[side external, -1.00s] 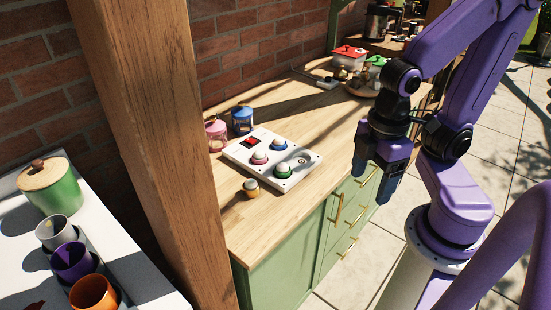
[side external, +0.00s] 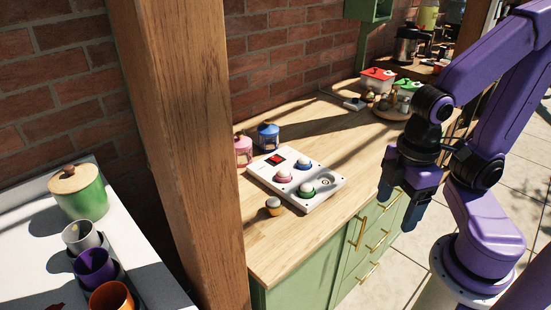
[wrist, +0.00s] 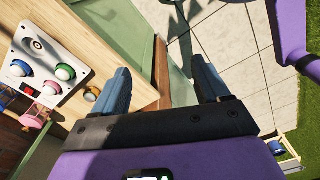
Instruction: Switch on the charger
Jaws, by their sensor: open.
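A white panel (side external: 318,203) lies flat on the wooden counter, with a red rocker switch in a black frame (side external: 275,160) at its far-left corner. Blue, pink and green rings with pale domes sit on it, and a round mark is at its right corner. In the wrist view the panel (wrist: 38,23) is at the left, with the red switch (wrist: 29,93) low on it. I take this panel as the charger; no label is readable. My gripper (side external: 402,200) is right of the panel, pointing down, apart from it. Its blue fingers (wrist: 160,78) are spread and empty.
A small orange-based dome (side external: 273,206) stands in front of the panel. Pink (side external: 243,151) and blue (side external: 268,136) jars stand behind it. A thick wooden post (side external: 185,150) rises left of the counter. Lidded pots (side external: 378,80) stand farther back. Bare counter lies right of the panel.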

